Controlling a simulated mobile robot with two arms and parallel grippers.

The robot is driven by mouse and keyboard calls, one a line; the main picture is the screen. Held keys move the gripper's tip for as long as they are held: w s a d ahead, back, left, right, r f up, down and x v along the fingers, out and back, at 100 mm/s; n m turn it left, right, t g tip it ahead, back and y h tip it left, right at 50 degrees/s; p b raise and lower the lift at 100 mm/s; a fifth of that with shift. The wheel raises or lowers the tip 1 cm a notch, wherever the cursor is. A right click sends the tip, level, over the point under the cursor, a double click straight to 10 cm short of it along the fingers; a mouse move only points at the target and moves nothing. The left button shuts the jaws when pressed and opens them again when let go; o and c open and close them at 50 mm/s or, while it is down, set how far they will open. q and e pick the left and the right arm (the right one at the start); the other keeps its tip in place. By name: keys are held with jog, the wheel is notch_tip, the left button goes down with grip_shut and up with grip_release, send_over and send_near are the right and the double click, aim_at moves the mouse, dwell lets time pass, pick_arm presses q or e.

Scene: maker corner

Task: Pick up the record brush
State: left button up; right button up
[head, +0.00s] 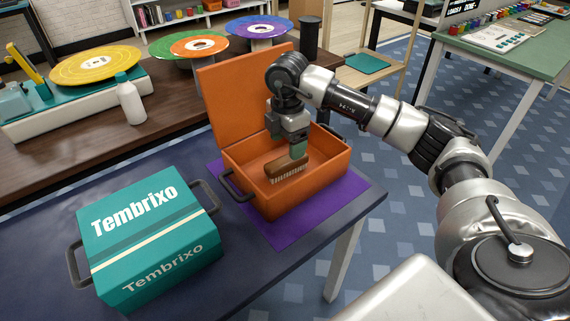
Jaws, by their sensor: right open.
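The record brush (288,171) has a brown wooden back and pale bristles. It lies inside the open orange case (262,196), near the middle of it. My right gripper (298,152) points down into the case, right above the brush, with its fingertips at or close to the brush's top. The jaws are open. I cannot tell whether the fingers touch the brush. My left gripper is not in view.
The orange case stands on a purple mat (307,226), its lid raised at the back. A closed teal Tembrixo case (152,236) stands to the left. A turntable with a yellow record (96,66) and a white bottle (130,103) stand on the brown bench behind.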

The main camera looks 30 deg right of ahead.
aim_at(287, 159)
jog(key=f, duration=0.3)
jog(key=f+b, duration=0.1)
jog(key=f, duration=0.2)
jog(key=shift+w+f, duration=0.2)
jog(key=shift+f, duration=0.1)
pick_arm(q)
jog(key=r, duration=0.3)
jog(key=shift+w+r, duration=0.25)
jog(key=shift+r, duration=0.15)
pick_arm(e)
jog(key=shift+c, duration=0.3)
jog(key=c, duration=1)
